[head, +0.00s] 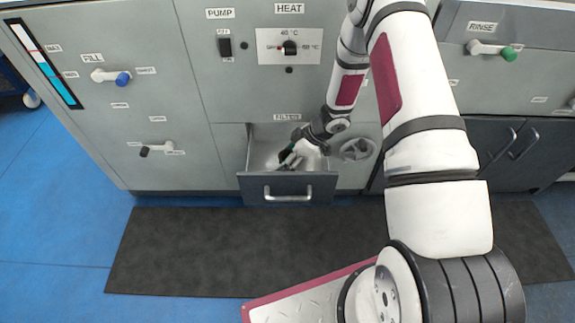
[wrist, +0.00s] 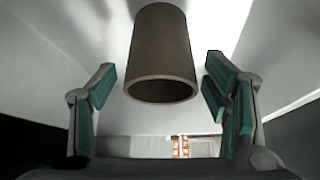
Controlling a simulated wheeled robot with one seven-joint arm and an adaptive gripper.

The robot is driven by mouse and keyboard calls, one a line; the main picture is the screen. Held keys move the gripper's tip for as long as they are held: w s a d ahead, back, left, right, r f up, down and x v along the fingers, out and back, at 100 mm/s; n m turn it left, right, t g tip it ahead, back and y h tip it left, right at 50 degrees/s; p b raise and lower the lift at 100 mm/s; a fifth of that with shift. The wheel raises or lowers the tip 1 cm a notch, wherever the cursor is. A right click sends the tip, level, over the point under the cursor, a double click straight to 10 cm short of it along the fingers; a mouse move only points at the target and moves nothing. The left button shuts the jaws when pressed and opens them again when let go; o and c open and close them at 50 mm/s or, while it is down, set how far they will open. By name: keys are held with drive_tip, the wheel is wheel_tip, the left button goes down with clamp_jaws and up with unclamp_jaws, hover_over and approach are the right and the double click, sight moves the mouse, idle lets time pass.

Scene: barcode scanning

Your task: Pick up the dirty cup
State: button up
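A brownish-grey cup (wrist: 160,48) shows in the wrist view, with its open rim facing the camera. It lies in the pale inside of the open drawer (head: 262,190) below the FILTER label. My gripper (wrist: 160,82) is open, with one teal-padded finger on each side of the cup's line. The cup appears ahead of the fingers, with gaps to both sides and no visible contact. In the head view my gripper (head: 291,156) reaches down into the drawer. There I cannot make out the cup, which my gripper and wrist seem to hide.
The drawer walls stand close around my gripper. A round handwheel (head: 357,149) is right of the drawer. The grey cabinet front (head: 190,160) carries valve levers and a heat dial (head: 290,47). A dark mat (head: 200,245) lies on the blue floor in front.

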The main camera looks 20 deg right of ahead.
drive_tip(key=c, duration=1.1)
drive_tip(key=shift+o, duration=0.2)
drive_tip(key=shift+r, duration=0.1)
